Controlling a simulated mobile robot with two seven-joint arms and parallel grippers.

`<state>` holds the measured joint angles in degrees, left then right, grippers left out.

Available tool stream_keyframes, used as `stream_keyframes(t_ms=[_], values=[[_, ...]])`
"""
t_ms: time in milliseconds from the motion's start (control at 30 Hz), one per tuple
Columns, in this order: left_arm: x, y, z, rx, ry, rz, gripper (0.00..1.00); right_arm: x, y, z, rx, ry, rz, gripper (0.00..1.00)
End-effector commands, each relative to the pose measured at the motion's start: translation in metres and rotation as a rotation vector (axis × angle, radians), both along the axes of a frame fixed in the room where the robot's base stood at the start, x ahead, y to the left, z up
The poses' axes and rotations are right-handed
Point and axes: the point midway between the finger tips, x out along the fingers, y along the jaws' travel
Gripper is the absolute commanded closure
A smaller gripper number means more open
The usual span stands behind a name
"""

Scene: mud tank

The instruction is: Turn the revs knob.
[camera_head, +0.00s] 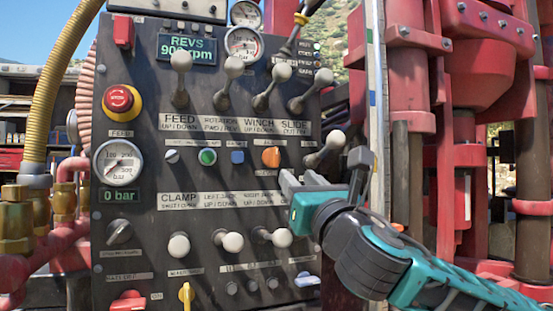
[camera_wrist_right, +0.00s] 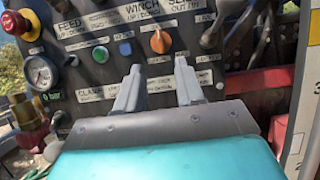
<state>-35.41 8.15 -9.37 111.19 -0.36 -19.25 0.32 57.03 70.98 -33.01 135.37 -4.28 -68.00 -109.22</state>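An orange knob (camera_head: 271,157) sits on the dark control panel, in the row below the WINCH and SLIDE labels. It also shows in the right wrist view (camera_wrist_right: 160,41), above and between my fingertips. Its own small label is not readable, so I cannot tell whether it is the revs knob. The REVS display (camera_head: 187,50) at the panel's top reads about 900 rpm. My right gripper (camera_head: 322,170) is open and empty, below and right of the orange knob in the head view. In the wrist view its two fingers (camera_wrist_right: 160,78) stand apart, short of the knob. My left gripper is out of view.
Several white-knobbed levers (camera_head: 233,67) stick out above the knob row, with another row (camera_head: 233,242) below. One lever (camera_head: 325,148) stands close to my right gripper. A red emergency stop (camera_head: 118,98) is at left. Red rig machinery (camera_head: 479,60) stands at right.

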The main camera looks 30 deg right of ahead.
Motion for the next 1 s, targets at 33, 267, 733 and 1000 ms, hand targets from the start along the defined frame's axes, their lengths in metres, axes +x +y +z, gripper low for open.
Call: stream_keyframes(t_ms=[33, 267, 733, 1000], values=[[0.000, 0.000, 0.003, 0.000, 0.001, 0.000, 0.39, 0.008, -0.002, 0.005, 0.004, 0.000, 0.001, 0.63], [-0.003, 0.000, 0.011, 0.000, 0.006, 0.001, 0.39, 0.049, -0.011, 0.023, 0.005, 0.000, 0.002, 0.63], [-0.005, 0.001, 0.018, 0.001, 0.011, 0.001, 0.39, 0.101, -0.024, 0.043, 0.002, 0.001, 0.003, 0.63], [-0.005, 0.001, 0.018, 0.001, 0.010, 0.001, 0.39, 0.103, -0.024, 0.043, 0.001, 0.000, 0.004, 0.63]])
